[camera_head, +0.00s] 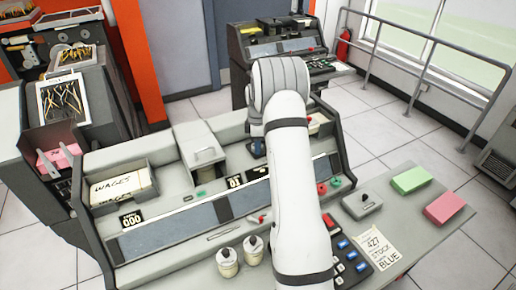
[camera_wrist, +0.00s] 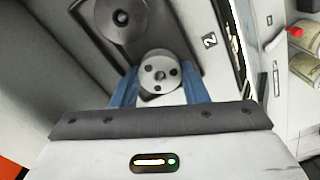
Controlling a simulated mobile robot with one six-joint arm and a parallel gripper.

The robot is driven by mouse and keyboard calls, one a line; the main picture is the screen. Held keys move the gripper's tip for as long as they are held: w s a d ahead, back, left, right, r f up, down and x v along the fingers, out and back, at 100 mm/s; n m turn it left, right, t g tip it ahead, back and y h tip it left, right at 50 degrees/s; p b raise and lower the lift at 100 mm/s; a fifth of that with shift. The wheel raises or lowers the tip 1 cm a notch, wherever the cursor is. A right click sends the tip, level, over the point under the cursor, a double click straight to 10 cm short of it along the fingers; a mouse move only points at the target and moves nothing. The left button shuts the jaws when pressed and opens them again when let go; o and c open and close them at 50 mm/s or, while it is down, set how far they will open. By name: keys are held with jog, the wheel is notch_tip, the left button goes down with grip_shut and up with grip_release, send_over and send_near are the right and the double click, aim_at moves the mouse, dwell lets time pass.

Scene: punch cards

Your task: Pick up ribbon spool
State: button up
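In the wrist view, a pale round spool (camera_wrist: 160,72) with a few dark holes in its face sits on a dark plate, between the two blue fingers of my gripper (camera_wrist: 160,80). The fingertips stand apart, one on each side of it, close to its edge. I cannot tell whether they touch it. A second, grey spool (camera_wrist: 120,17) with a dark hub lies beyond it on the same plate and is partly cut off by the frame edge. In the head view my arm covers the gripper and this area.
The grey console (camera_head: 170,240) spreads under my arm. A card tray marked WAGES (camera_head: 122,188) is at its left. Two small jars (camera_head: 240,257) stand at the front. Green (camera_head: 411,179) and pink (camera_head: 444,207) card stacks lie at the right. Tiled floor is free beyond.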

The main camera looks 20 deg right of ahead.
jog(key=c, duration=0.3)
jog(key=shift+c, duration=0.2)
notch_tip(320, 180, up, 13)
dwell(0.6)
